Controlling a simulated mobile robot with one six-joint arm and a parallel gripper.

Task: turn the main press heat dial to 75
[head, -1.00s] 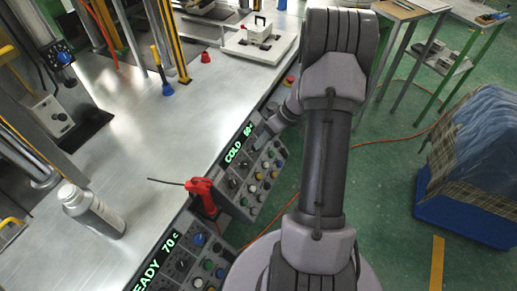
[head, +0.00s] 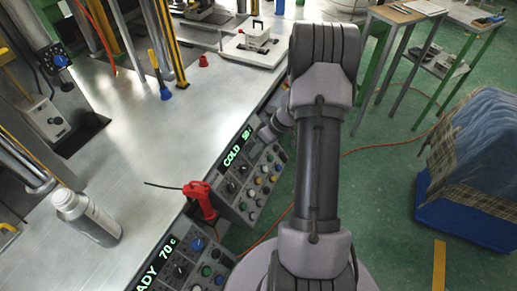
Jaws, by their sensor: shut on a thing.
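The control panel (head: 243,192) with the green display (head: 237,147) stands at the table's front edge. Its display reads COLD and a number that looks like 50, its end partly covered by my arm. Several dark dials and coloured buttons sit below it. My gripper (head: 264,135) is at the upper part of this panel, beside the display, shut on what appears to be a dial. The dial itself and its pointer are hidden behind the gripper. A second panel (head: 190,267) at the bottom left shows READY, partly cut off, and 70 c.
A red-handled tool (head: 203,199) with a thin dark rod stands between the two panels. A metal bottle (head: 87,217) stands on the steel table (head: 137,160). A blue bin (head: 468,218) with cloth is at the right.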

